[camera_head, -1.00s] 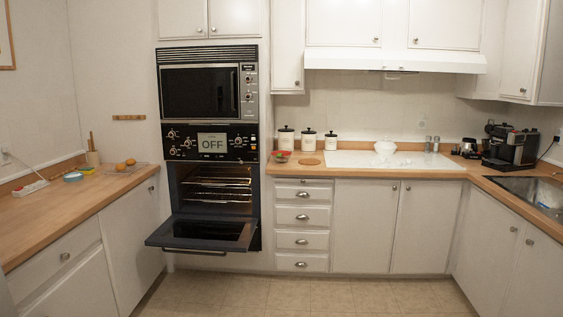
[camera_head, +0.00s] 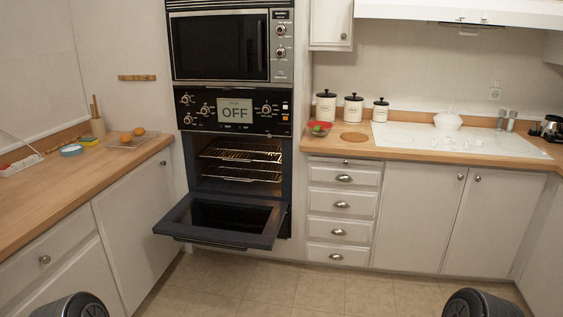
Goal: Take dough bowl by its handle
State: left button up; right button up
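A white rounded bowl-like vessel (camera_head: 448,119) stands on the white cooktop at the right. A small red bowl (camera_head: 319,128) with something green in it sits on the wooden counter just right of the oven. I cannot tell which of these is the dough bowl, and no handle can be made out on either. Neither of my grippers is in view. Only dark rounded parts of my arms show at the bottom left and bottom right edges.
The wall oven door (camera_head: 221,218) hangs open and juts into the room, with empty racks (camera_head: 240,165) inside. Several black-lidded canisters (camera_head: 353,108) stand behind the red bowl. A round wooden board (camera_head: 354,137) lies beside it. The floor (camera_head: 325,293) ahead is clear.

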aim_at(319, 128)
jog(key=i+u, duration=0.2)
jog(key=i, duration=0.75)
jog(key=i+l+u, duration=0.15)
jog(key=i, duration=0.85)
jog(key=i+j+z, duration=0.2)
jog(key=i, duration=0.2)
jog(key=i+z, duration=0.25)
jog(key=i, duration=0.2)
jog(key=i+j+z, duration=0.2)
jog(key=i+j, duration=0.1)
jog(key=i, duration=0.1)
